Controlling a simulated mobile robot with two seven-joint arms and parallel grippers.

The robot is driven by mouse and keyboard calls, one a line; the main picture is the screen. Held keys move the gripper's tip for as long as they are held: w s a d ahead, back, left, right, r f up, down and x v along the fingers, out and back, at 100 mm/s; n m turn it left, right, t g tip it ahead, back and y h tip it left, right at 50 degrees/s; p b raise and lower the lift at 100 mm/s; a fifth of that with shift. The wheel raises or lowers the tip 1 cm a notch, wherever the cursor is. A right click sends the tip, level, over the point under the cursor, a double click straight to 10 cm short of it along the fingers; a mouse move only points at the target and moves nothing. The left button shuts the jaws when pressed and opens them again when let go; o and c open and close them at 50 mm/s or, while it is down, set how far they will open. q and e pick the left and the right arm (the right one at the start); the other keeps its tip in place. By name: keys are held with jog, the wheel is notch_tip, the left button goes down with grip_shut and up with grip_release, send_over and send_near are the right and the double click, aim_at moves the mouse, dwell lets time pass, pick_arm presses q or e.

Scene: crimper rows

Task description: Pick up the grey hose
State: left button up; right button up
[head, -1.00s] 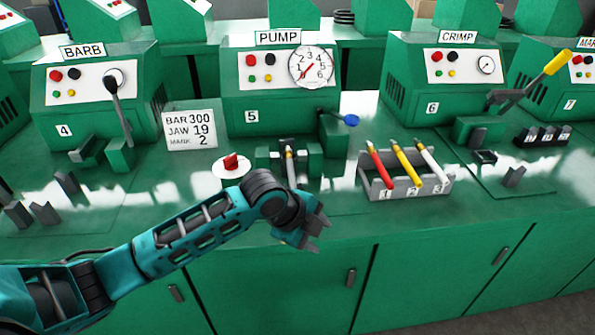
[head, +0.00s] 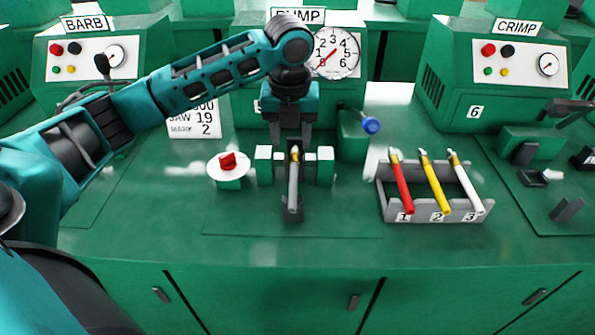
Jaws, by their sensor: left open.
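The grey hose (head: 293,186) has a brass tip at its far end. It lies pointing away from me in a dark cradle between the pale jaw blocks of the PUMP station. My left gripper (head: 292,142) is above the hose's far, brass-tipped end, pointing down. Its fingers are apart and look to be on either side of the tip. I cannot tell whether they touch it. My right gripper is not in view.
A grey rack (head: 440,215) to the right holds red, yellow and white hoses. A red knob on a white dial (head: 228,166) stands left of the jaws, and a blue-ended lever (head: 370,125) right. The bench front is clear.

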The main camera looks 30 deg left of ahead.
aim_at(294, 172)
pick_arm(q)
jog(key=f, duration=0.3)
jog(key=f+b, duration=0.1)
jog(key=f, duration=0.2)
jog(key=w+f, duration=0.1)
jog(key=f, duration=0.2)
jog(key=shift+f, duration=0.3)
grip_shut()
